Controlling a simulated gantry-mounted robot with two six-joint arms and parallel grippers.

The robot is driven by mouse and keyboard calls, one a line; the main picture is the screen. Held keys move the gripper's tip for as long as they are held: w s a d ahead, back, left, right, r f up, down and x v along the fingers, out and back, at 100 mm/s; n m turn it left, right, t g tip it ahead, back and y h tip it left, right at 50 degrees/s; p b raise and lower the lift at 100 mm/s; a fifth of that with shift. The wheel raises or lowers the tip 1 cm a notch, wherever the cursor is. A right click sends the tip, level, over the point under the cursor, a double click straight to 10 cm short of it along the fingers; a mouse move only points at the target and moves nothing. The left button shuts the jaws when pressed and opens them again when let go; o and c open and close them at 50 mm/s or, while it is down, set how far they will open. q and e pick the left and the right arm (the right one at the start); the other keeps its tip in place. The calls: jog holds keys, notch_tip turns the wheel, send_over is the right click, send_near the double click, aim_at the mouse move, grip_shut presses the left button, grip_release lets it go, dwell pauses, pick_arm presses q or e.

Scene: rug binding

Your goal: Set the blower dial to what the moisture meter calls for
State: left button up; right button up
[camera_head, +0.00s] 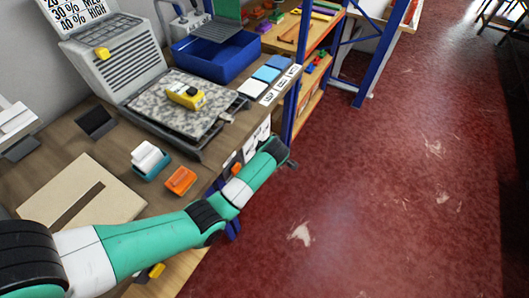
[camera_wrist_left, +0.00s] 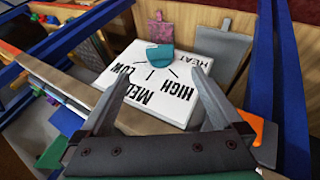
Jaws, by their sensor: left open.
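The dial is a teal knob (camera_wrist_left: 160,60) on a white panel (camera_wrist_left: 135,72) marked LOW, MED, HIGH and HEAT; its pointer setting is not clear. My left gripper (camera_wrist_left: 162,105) is open and empty in the left wrist view, its fingers pointing at the panel and apart from the knob. In the head view my left arm reaches over the bench's front edge, and its gripper is hidden. The yellow moisture meter (camera_head: 186,97) lies on a speckled grey rug piece (camera_head: 170,115); its reading is too small to read. My right gripper is not in view.
A grey louvred machine (camera_head: 110,60) carries a sign (camera_head: 80,12) with percentages; 30 % and 40 % HIGH are legible. A blue bin (camera_head: 215,55), a white-and-teal block (camera_head: 148,158) and an orange block (camera_head: 180,180) stand on the bench. Red floor (camera_head: 400,170) to the right is clear.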

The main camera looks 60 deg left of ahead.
pick_arm(q)
jog(key=b+x, duration=0.7)
jog(key=x, duration=0.3)
jog(key=shift+a+f, duration=0.15)
jog(key=shift+f, duration=0.15)
